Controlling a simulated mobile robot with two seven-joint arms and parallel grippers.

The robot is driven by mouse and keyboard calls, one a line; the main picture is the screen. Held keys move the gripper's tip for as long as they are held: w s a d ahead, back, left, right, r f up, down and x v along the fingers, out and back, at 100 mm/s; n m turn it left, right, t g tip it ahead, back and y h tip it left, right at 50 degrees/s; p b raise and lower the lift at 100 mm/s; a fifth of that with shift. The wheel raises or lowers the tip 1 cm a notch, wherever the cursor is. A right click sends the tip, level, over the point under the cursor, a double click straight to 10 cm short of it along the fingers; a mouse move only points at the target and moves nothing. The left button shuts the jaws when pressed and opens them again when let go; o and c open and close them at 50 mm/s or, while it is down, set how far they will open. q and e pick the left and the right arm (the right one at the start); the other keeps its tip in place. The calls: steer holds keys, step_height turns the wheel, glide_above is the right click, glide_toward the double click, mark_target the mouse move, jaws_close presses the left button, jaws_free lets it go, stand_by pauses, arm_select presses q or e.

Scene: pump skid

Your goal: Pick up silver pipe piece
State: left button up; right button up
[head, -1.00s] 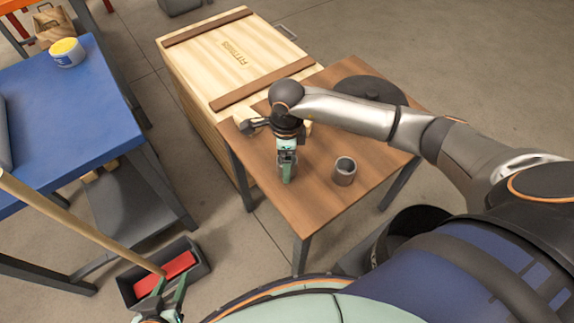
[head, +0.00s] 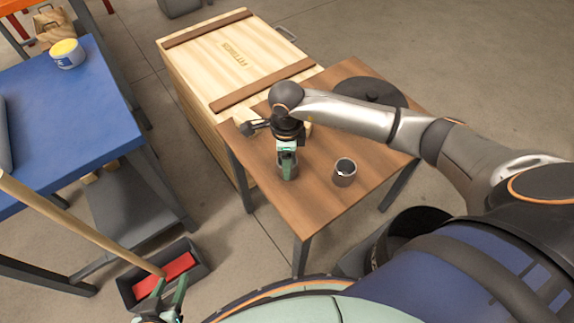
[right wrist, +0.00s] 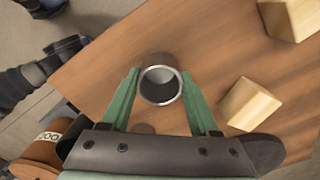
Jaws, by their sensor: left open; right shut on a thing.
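My right gripper (right wrist: 159,76) points down over the small brown table and is shut on a silver pipe piece (right wrist: 160,86). In the right wrist view the piece is a short upright ring, open at the top, between the two green fingers. In the head view the right gripper (head: 287,166) mostly hides it. A second short grey pipe-like piece (head: 344,172) stands upright on the table, to the right and apart from the gripper. My left gripper (head: 164,298) is low at the bottom left, open, near the end of a wooden handle.
The brown table (head: 312,212) also holds a dark round disc (head: 370,92) and wooden blocks (right wrist: 250,104). A wooden crate (head: 240,62) stands behind it. A blue bench (head: 60,115) is at left, with a grey bin (head: 200,262) holding something red below.

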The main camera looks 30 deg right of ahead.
jaws_close()
steer(key=shift+w+r, duration=0.1)
steer(key=shift+r, duration=0.4)
step_height(320, 180, up, 2)
steer(key=shift+r+p, duration=0.2)
steer(key=shift+p, duration=0.15)
steer(key=s+d+r, duration=0.2)
steer(key=d+r, duration=0.2)
steer(key=d, duration=0.2)
steer(key=s+d+r+p, duration=0.1)
steer(key=s+d+r, duration=0.2)
steer(key=d+r, duration=0.2)
steer(key=shift+s+d+r, duration=0.25)
steer(key=shift+d+r, duration=0.05)
steer(key=shift+d, duration=0.65)
steer(key=shift+f, duration=0.1)
